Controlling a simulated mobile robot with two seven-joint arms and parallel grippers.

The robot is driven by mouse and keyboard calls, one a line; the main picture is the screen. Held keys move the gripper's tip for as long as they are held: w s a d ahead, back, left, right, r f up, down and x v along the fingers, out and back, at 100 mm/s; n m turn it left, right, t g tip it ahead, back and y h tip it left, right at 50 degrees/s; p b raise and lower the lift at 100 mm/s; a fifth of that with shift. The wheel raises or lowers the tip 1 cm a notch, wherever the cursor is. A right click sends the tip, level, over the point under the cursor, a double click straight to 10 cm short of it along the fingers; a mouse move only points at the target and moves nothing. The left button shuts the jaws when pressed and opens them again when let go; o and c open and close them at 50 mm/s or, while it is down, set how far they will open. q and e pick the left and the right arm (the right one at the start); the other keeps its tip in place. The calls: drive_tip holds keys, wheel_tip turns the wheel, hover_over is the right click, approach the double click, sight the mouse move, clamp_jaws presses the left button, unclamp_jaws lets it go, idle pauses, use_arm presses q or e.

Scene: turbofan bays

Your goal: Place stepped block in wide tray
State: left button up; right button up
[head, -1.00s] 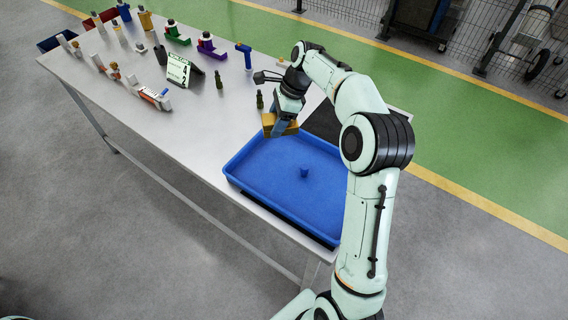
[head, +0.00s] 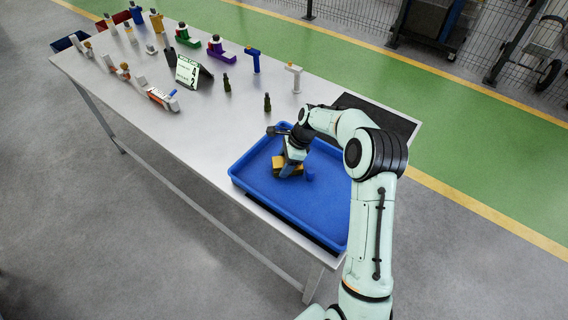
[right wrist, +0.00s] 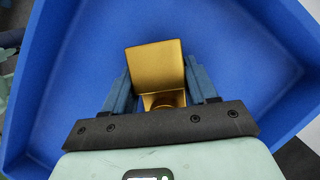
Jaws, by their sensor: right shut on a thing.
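The stepped block (head: 279,162) is gold-yellow and sits between the fingers of my right gripper (head: 291,167). The right wrist view shows the gold block (right wrist: 155,68) with a blue finger on each side, and the blue tray behind it. My right gripper is shut on the block. The wide tray (head: 262,202) is blue and shallow, at the near end of the table. The block is over the far part of the tray; I cannot tell whether it touches the floor. My left gripper is not in view.
Two dark green bottle-like parts (head: 267,102) stand beyond the tray. A sign (head: 187,72) and several coloured parts fill the far table. A black mat (head: 375,114) lies at the right.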

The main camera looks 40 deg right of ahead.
drive_tip(key=shift+f, duration=0.15)
drive_tip(key=o, duration=1.3)
drive_tip(key=shift+o, duration=0.2)
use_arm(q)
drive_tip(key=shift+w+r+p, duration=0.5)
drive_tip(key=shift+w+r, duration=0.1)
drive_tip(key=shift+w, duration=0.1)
use_arm(e)
drive_tip(key=v, duration=1.2)
